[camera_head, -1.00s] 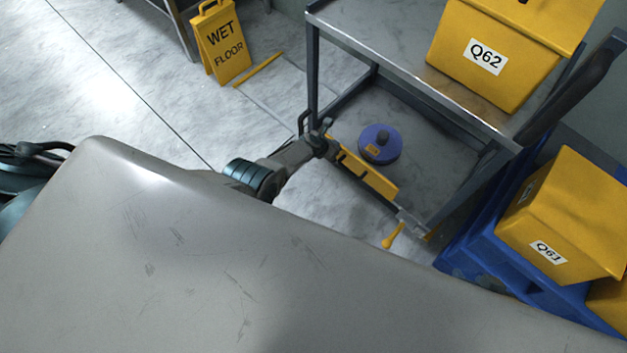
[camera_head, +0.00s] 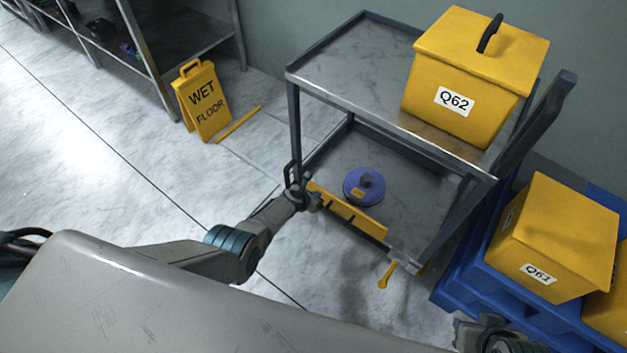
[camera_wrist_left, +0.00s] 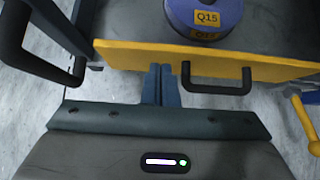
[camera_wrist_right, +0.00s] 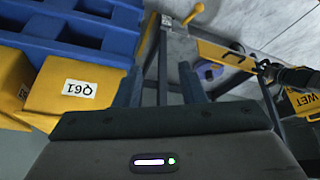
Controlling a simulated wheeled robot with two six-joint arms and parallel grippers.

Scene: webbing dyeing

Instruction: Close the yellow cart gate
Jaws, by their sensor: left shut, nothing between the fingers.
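The yellow gate (camera_head: 350,216) runs along the front of the grey cart's lower shelf (camera_head: 405,165); I cannot tell whether it sits flush. It also shows in the right wrist view (camera_wrist_right: 222,54). My left gripper (camera_head: 308,200) is at the gate's left end. In the left wrist view its shut, empty fingers (camera_wrist_left: 161,72) point at the gate's face (camera_wrist_left: 130,55), left of a black handle (camera_wrist_left: 216,90); contact is unclear. A yellow latch lever (camera_head: 386,275) hangs beyond the gate's right end. My right gripper (camera_wrist_right: 160,92) is open and empty, apart from the gate.
A purple spool (camera_head: 363,188) sits on the lower shelf behind the gate. A yellow Q62 box (camera_head: 478,75) stands on top. A blue pallet (camera_head: 460,290) with yellow boxes, including Q61 (camera_head: 555,235), is close at the right. A wet floor sign (camera_head: 203,102) stands at the left.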

